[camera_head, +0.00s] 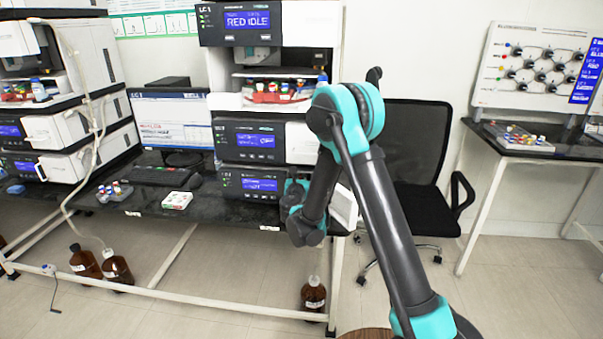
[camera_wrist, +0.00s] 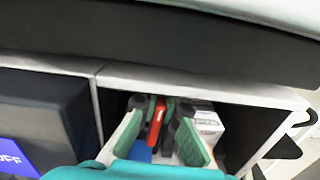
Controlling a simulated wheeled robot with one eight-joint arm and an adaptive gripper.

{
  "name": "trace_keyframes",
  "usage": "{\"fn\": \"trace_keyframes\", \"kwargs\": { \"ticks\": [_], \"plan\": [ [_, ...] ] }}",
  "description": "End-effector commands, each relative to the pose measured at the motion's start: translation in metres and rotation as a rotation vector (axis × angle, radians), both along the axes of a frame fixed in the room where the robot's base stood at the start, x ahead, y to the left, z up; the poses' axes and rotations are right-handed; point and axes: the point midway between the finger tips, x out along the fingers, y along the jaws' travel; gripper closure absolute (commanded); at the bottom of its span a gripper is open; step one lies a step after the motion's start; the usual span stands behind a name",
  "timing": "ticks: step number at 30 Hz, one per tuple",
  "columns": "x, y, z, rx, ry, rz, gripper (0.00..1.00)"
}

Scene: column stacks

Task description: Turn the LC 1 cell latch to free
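The LC 1 stack (camera_head: 270,100) stands at the centre of the head view. In the wrist view, an open compartment (camera_wrist: 255,112) holds a narrow red lever (camera_wrist: 157,122), which looks like the cell latch, with a blue part (camera_wrist: 140,151) below it. A white block (camera_wrist: 209,124) sits to its right. My gripper (camera_wrist: 161,106) reaches into the compartment, its green-padded fingers apart on either side of the red lever. Contact with the lever cannot be made out. In the head view my arm hides most of the gripper and the compartment inside.
A white door (camera_head: 344,207) stands open at the lower right of the stack. A dark module front (camera_wrist: 45,110) borders the compartment on the left, and a dark overhang (camera_wrist: 160,45) lies above. A black chair (camera_head: 418,150) and a brown bottle (camera_head: 313,296) are close by.

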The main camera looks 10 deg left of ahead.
Motion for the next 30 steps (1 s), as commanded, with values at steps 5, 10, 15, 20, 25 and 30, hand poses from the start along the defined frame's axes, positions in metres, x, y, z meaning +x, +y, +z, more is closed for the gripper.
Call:
{"fn": "trace_keyframes", "kwargs": {
  "ticks": [5, 10, 15, 20, 25, 30],
  "plan": [
    [-0.001, -0.002, 0.0, 0.115, -0.004, 0.0, 1.0],
    [-0.001, -0.005, -0.001, 0.267, -0.009, 0.0, 1.0],
    [-0.001, -0.008, -0.003, 0.43, -0.015, 0.0, 1.0],
    [-0.001, -0.011, -0.004, 0.582, -0.019, 0.0, 1.0],
    [-0.001, -0.013, -0.006, 0.744, -0.025, 0.0, 1.0],
    [-0.002, -0.015, -0.009, 0.903, -0.03, 0.0, 1.0]
  ]
}}
